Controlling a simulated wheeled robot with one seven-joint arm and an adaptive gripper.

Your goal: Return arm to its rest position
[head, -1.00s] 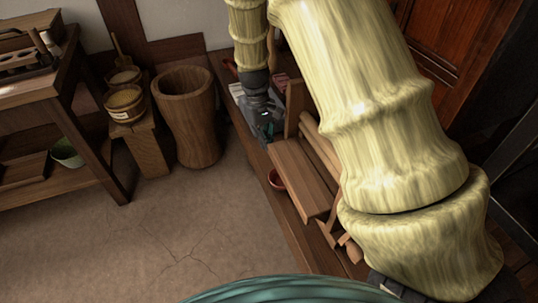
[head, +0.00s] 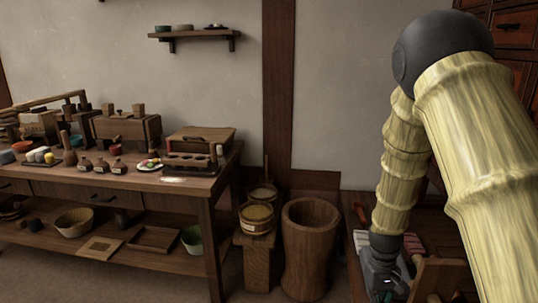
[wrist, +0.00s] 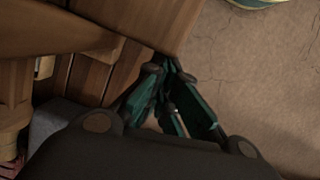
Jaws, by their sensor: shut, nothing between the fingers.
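My gripper (wrist: 172,98) is shut with nothing between its green fingers in the wrist view. It hangs beside the edge of a brown wooden bench or shelf, with bare floor to its right. In the head view my bamboo-textured arm comes in from the right and bends down. The dark gripper body (head: 384,284) shows at the lower right, close to the wooden low bench (head: 357,262), and its fingertips are cut off by the frame's lower edge.
A long wooden table (head: 208,203) with bottles, boxes and plates stands at the left. A wooden mortar (head: 310,250) and a stool with tubs (head: 258,262) stand left of my gripper. A wall shelf (head: 195,36) hangs above. The floor (wrist: 255,80) under the wrist is clear.

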